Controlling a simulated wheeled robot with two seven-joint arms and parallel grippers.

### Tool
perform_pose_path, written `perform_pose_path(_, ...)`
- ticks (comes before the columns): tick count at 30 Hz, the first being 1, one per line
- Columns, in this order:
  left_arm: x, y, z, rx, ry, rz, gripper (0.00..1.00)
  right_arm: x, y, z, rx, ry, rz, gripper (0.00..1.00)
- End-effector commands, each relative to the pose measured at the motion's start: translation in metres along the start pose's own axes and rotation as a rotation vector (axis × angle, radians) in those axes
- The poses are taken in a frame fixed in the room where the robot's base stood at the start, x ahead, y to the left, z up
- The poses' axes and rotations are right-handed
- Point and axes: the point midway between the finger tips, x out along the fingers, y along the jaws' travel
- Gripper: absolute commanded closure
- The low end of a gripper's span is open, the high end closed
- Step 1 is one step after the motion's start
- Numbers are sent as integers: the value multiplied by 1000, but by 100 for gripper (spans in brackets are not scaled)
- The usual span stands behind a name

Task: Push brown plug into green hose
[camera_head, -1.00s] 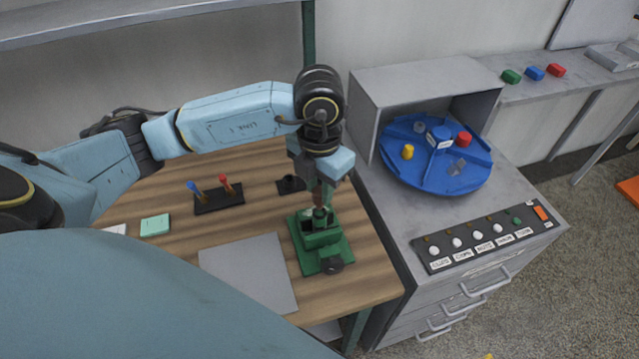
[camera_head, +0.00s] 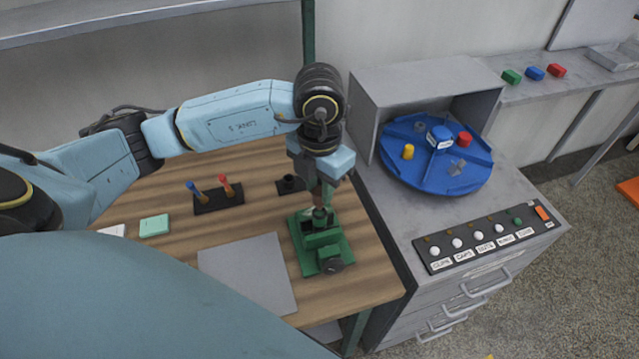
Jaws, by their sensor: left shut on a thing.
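My left gripper (camera_head: 325,186) points straight down over a green fixture (camera_head: 322,245) on the wooden bench. It is shut on a narrow brown piece (camera_head: 317,193), seen only in part between the fingers. The piece's lower end meets or sits just above the top of the green fixture; I cannot tell whether it is inside it. No hanging green hose can be made out, and the brown piece is too small to tell as a plug. My right gripper is not in view.
A black stand with blue and red handles (camera_head: 218,198), a small black holder (camera_head: 290,185) and a grey mat (camera_head: 248,272) lie on the bench. A grey cabinet with a blue turntable (camera_head: 436,160) and a button panel (camera_head: 487,240) stands close at the right.

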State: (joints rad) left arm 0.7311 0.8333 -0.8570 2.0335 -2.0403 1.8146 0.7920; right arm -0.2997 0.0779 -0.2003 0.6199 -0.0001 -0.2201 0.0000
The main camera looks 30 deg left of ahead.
Motion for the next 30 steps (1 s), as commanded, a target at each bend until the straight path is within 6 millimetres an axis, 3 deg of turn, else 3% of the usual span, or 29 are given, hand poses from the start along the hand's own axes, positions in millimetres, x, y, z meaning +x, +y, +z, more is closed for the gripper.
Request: perform_pose_path(30, 8, 0, 0, 0, 0, 0, 97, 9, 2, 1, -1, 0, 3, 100)
